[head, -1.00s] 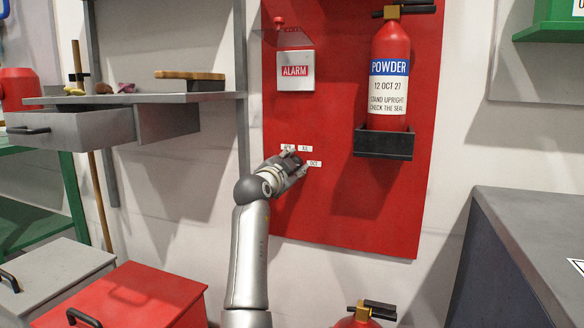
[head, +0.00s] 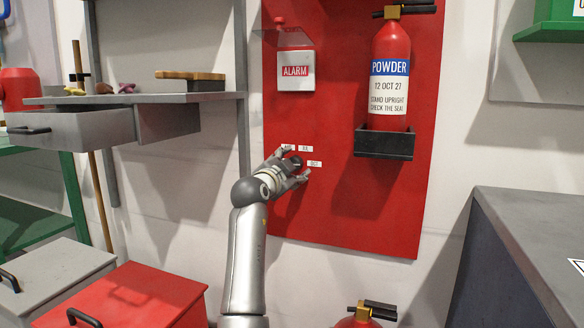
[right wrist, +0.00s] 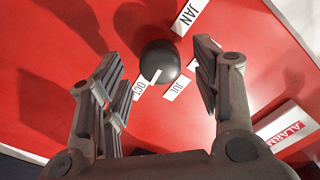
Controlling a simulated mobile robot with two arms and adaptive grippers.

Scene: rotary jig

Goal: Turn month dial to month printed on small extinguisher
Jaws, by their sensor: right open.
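The month dial is a dark round knob (right wrist: 160,60) on the red wall panel; in the right wrist view a short white mark shows on its edge, between the OCT label (right wrist: 140,88) and the JUL label (right wrist: 177,88). A JAN label (right wrist: 188,15) is on its other side. My right gripper (head: 296,162) is open, its fingers on either side of the knob, apart from it. One red extinguisher (head: 390,75) in a wall bracket reads "POWDER 12 OCT 27". Another extinguisher (head: 358,318) shows only its top at the bottom edge; its label is out of view. My left gripper is not visible.
An alarm box (head: 295,72) hangs above the dial. The black bracket (head: 384,144) juts out right of it. A grey shelf with a drawer (head: 70,130) is at left, a red chest (head: 130,296) below. A dark grey counter (head: 530,230) stands at right.

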